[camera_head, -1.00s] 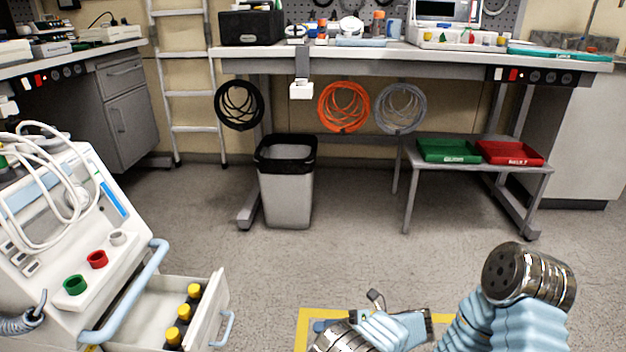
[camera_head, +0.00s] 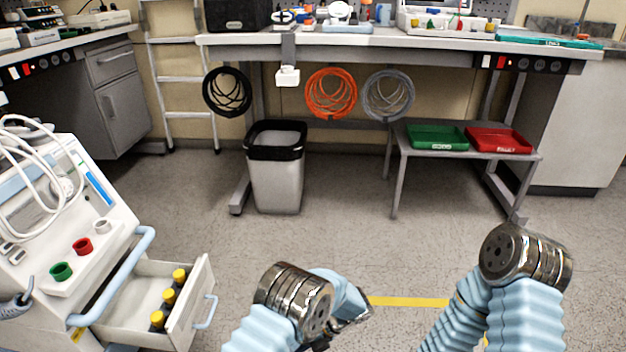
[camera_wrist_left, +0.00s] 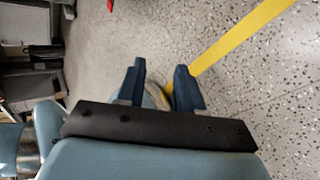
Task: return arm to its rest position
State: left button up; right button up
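My left arm (camera_head: 295,300) comes up from the bottom in the head view, bent at a dark metal joint. Its hand is mostly hidden behind that joint, low over the floor. In the left wrist view my left gripper (camera_wrist_left: 158,76) has its two dark blue fingers apart, with nothing clearly held between them. A pale rounded shape shows behind the gap; I cannot tell what it is. My right arm (camera_head: 525,262) is bent at the lower right of the head view. Its gripper is out of view.
A white pump cart (camera_head: 60,220) with an open drawer (camera_head: 140,300) holding yellow-capped bottles stands at the left. A bin (camera_head: 275,180) stands under the workbench (camera_head: 400,42). A low table (camera_head: 400,165) bears green (camera_head: 436,138) and red (camera_head: 498,141) trays. The middle floor is clear.

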pick_arm(q)
jog(key=s+a+f+n+g+h+p, duration=0.1)
jog(key=s+f+n+h+p, duration=0.1)
jog(key=s+n+h, duration=0.4)
jog(key=s+a+f+n+g+h+p, duration=0.15)
jog(key=s+n+h, duration=0.3)
jog(key=n, duration=0.45)
jog(key=s+a+r+n+t+h+p, duration=0.3)
jog(key=r+n, duration=0.4)
jog(key=n, duration=1.1)
jog(key=shift+s+a+t+p, duration=0.35)
jog(key=shift+s+a+t, duration=0.15)
jog(key=shift+s+t, duration=0.65)
